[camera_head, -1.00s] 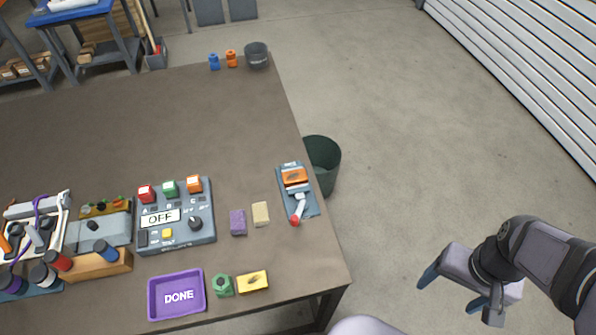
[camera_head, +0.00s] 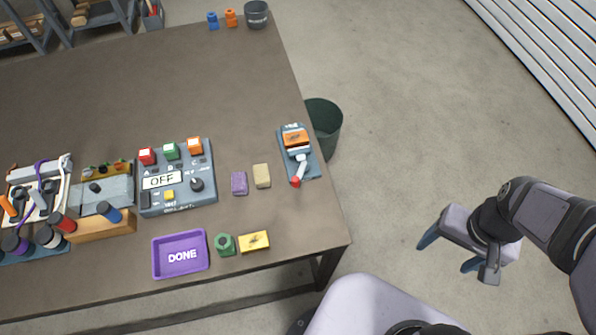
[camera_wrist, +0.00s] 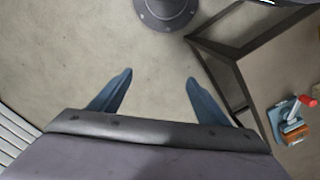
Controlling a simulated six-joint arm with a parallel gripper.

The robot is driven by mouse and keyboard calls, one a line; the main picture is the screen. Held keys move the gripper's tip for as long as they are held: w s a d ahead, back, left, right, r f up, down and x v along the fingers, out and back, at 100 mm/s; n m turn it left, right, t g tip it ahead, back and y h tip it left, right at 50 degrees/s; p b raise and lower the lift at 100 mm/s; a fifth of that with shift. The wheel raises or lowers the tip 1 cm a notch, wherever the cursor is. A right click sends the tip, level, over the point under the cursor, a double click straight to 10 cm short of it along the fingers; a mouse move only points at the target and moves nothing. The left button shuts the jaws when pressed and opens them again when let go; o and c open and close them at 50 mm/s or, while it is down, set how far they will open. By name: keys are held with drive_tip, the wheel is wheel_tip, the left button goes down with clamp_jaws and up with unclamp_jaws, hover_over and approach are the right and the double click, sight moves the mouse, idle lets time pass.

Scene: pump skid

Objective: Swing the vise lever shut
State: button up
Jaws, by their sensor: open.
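The vise (camera_head: 298,144) is a small blue-grey device with an orange block, standing near the right edge of the table. Its lever (camera_head: 301,171) is a pale handle with a red knob (camera_head: 296,182) at its front end, pointing toward the table's front. The vise also shows at the right of the wrist view (camera_wrist: 291,126), with its red knob (camera_wrist: 308,101). My gripper (camera_head: 444,257) is off the table to the right of the vise, over the floor. In the wrist view its two blue fingers (camera_wrist: 158,85) are spread apart with nothing between them.
A dark green bin (camera_head: 324,128) stands on the floor by the table's right edge. A sponge-like tan block (camera_head: 262,176) and a purple block (camera_head: 239,183) lie left of the vise. A control box (camera_head: 176,180) and a purple DONE tray (camera_head: 181,255) are further left. Floor between gripper and table is clear.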

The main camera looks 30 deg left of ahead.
drive_tip(key=shift+w+a+r, duration=0.15)
drive_tip(key=shift+w+a, duration=0.05)
drive_tip(key=shift+w, duration=0.05)
drive_tip(key=c, duration=1)
drive_tip(key=shift+w+a+r+n, duration=0.25)
drive_tip(key=shift+w+a+n, duration=0.2)
drive_tip(key=shift+w, duration=0.05)
drive_tip(key=shift+w+a+r+n, duration=0.25)
drive_tip(key=shift+w+a+n, duration=0.15)
drive_tip(key=shift+w+n, duration=0.1)
clamp_jaws()
drive_tip(key=w+a+r+n+p, duration=0.1)
drive_tip(key=w+a+n, duration=0.2)
drive_tip(key=a, duration=0.4)
drive_tip(key=w+a+r+n+h, duration=0.1)
drive_tip(key=w+a+r+n, duration=0.15)
drive_tip(key=a, duration=0.35)
drive_tip(key=w+a+r+n+p, duration=0.1)
drive_tip(key=w+a+n, duration=0.1)
drive_tip(key=a+n, duration=0.35)
drive_tip(key=s+a+n+p, duration=0.1)
drive_tip(key=s+a+n, duration=0.3)
drive_tip(key=a, duration=0.8)
drive_tip(key=s+a+n+t+h+p, duration=0.1)
drive_tip(key=s+a+n, duration=0.4)
drive_tip(key=a, duration=0.8)
drive_tip(key=s, duration=0.3)
drive_tip(key=shift+h, duration=0.3)
drive_tip(key=shift+a+r, duration=0.1)
